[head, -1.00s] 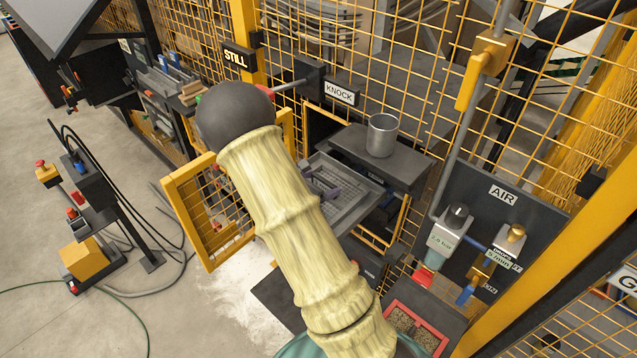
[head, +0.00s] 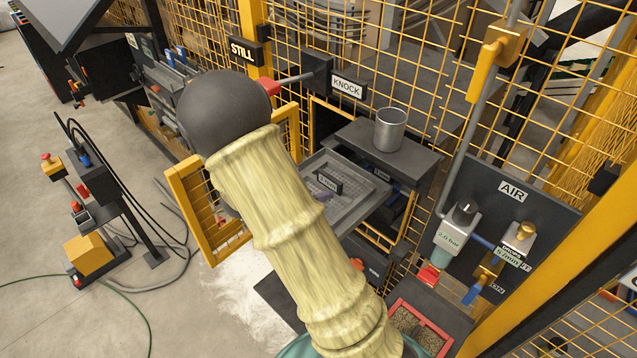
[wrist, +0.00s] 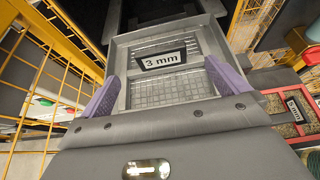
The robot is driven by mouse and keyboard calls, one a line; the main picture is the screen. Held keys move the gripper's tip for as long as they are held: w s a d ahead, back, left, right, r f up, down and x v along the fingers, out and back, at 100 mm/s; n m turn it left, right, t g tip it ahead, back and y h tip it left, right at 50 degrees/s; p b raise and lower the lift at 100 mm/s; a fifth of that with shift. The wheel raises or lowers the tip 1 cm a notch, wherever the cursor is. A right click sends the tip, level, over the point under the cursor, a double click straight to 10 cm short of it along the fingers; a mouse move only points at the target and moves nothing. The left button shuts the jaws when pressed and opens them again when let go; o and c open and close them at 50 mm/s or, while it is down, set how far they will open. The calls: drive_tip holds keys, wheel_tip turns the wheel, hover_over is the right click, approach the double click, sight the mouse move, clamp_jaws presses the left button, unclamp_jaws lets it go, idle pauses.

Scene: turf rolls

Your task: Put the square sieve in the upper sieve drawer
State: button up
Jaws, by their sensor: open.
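The square sieve is a grey metal frame with a mesh floor (wrist: 165,93) and a "3 mm" plate (wrist: 164,60). In the head view its plate (head: 328,182) shows under the dark shelf. A wider grey frame (wrist: 121,54) surrounds the mesh, looking like an open drawer; I cannot tell whether the sieve is fully seated in it. My gripper (wrist: 163,73) is open, with one purple finger on either side of the near part of the sieve. Whether the fingers touch it is unclear. My arm hides much of the gripper in the head view.
A dark shelf (head: 372,153) above the sieve carries a metal cup (head: 390,129). An open yellow mesh door (head: 205,212) stands to the left. A red-rimmed tray of grains (head: 418,326) and the AIR panel (head: 540,215) are to the right.

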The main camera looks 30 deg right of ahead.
drive_tip(key=v, duration=0.5)
drive_tip(key=shift+s+a+r+b, duration=0.1)
drive_tip(key=shift+a+b, duration=0.05)
drive_tip(key=shift+b, duration=0.25)
drive_tip(key=s+a+m+g+y, duration=0.1)
drive_tip(key=s+a+m+y, duration=0.1)
drive_tip(key=s+m+y, duration=0.4)
drive_tip(key=s+a+m+y, duration=0.3)
drive_tip(key=s+m+y, duration=0.3)
drive_tip(key=m, duration=1)
drive_tip(key=s, duration=0.2)
drive_tip(key=shift+s+g, duration=0.4)
drive_tip(key=shift+a, duration=0.15)
drive_tip(key=shift+s, duration=0.1)
